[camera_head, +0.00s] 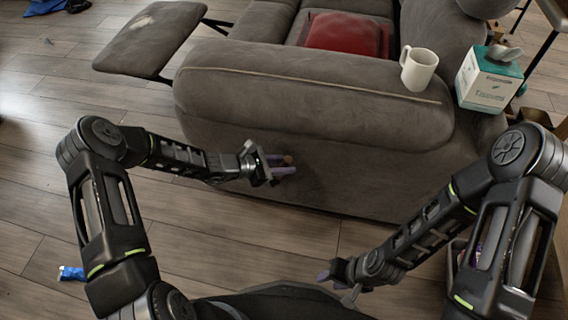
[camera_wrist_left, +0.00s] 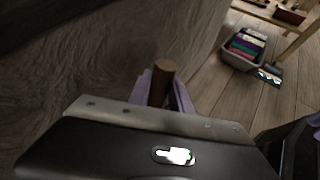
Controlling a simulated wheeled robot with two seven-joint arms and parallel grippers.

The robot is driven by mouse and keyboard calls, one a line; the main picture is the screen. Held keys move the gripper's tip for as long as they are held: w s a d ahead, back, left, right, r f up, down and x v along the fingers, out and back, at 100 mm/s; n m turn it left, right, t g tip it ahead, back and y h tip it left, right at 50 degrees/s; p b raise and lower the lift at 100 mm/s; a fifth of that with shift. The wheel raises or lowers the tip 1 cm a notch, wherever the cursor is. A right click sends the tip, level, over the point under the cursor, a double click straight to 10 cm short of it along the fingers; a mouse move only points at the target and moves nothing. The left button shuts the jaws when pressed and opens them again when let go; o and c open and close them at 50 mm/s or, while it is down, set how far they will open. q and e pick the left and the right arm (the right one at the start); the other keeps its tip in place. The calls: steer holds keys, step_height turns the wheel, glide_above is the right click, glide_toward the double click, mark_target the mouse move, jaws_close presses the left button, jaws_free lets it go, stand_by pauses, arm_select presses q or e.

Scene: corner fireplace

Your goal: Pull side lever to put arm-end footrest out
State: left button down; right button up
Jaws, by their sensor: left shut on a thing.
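The grey sofa (camera_head: 310,140) stands with its near arm side facing me. A short brown lever (camera_head: 288,160) sticks out from that side. My left gripper (camera_head: 280,168) is at the sofa side, shut on the lever. The left wrist view shows the brown lever (camera_wrist_left: 163,80) between the purple fingers of the left gripper (camera_wrist_left: 161,96). The grey footrest (camera_head: 150,38) is out at the sofa's left end, raised above the floor, with a pale worn patch. My right gripper (camera_head: 337,278) is low in front of me, away from the sofa; its jaw opening is unclear.
A white mug (camera_head: 418,69) and a tissue box (camera_head: 488,78) stand on the sofa arm. A red cushion (camera_head: 347,34) lies on the seat. A blue wrapper (camera_head: 72,273) lies on the floor. A bin of coloured items (camera_wrist_left: 243,48) shows in the wrist view. Floor at left is mostly clear.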

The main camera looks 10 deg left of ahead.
arm_select(q)
steer(key=c, duration=1.5)
jaws_free()
steer(key=shift+s, duration=0.1)
steer(key=p+v, duration=0.2)
steer(key=v, duration=0.5)
steer(key=shift+s+a+r, duration=0.1)
steer(key=shift+s+a, duration=0.1)
steer(key=shift+a, duration=0.05)
steer(key=shift+a+f+p+v, duration=0.2)
steer(key=shift+p+v, duration=0.4)
steer(key=shift+v, duration=0.9)
steer(key=shift+a+f+p+v, duration=0.25)
steer(key=shift+p+v, duration=0.35)
steer(key=shift+v, duration=0.9)
steer(key=shift+a+f+p+v, duration=0.1)
steer(key=shift+f+p+v, duration=0.35)
steer(key=shift+v, duration=1.05)
